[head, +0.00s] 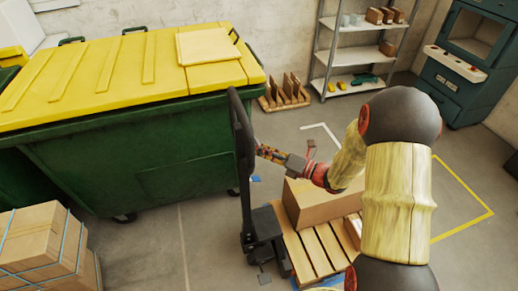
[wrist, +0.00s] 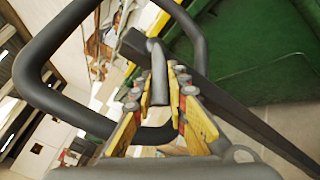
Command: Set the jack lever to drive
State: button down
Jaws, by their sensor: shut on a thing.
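The pallet jack (head: 262,232) is black, with an upright handle (head: 240,130) in front of the green dumpster. In the wrist view the handle's dark loop (wrist: 33,85) fills the left side. The grey jack lever (wrist: 158,70) hangs inside the loop, its lower end between my fingers. My gripper (wrist: 160,98), with yellow and red fingers, is shut on the lever. In the head view my gripper (head: 262,152) reaches the handle from the right. The lever is too small to make out there, and its setting cannot be read.
A green dumpster (head: 170,165) with a yellow lid stands behind the jack. A wooden pallet (head: 305,254) bearing a cardboard box (head: 318,205) is on the jack's right. Strapped boxes (head: 40,240) stand front left. A shelf (head: 350,84) and a teal machine (head: 465,90) are at the back.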

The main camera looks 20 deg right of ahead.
jog(key=shift+r, duration=0.1)
dwell(0.4)
jog(key=r+p, duration=0.1)
jog(key=p, duration=0.3)
jog(key=shift+s+m+g, duration=0.1)
jog(key=shift+m+g, duration=0.2)
jog(key=shift+m, duration=0.1)
jog(key=r+m+g+h+p, duration=0.1)
jog(key=p, duration=0.6)
jog(key=shift+s+r+g+h+p, duration=0.1)
jog(key=shift+r+g+h+p, duration=0.05)
jog(key=shift+g+h+p, duration=0.2)
jog(key=p, duration=0.2)
jog(key=shift+r+m+g+p, duration=0.2)
jog(key=shift+m+g+p, duration=0.1)
jog(key=shift+m, duration=0.1)
jog(key=shift+f, duration=0.1)
jog(key=c, duration=1.8)
grip_release()
jog(key=shift+c, duration=0.2)
jog(key=shift+o, duration=0.5)
jog(key=shift+f, duration=0.1)
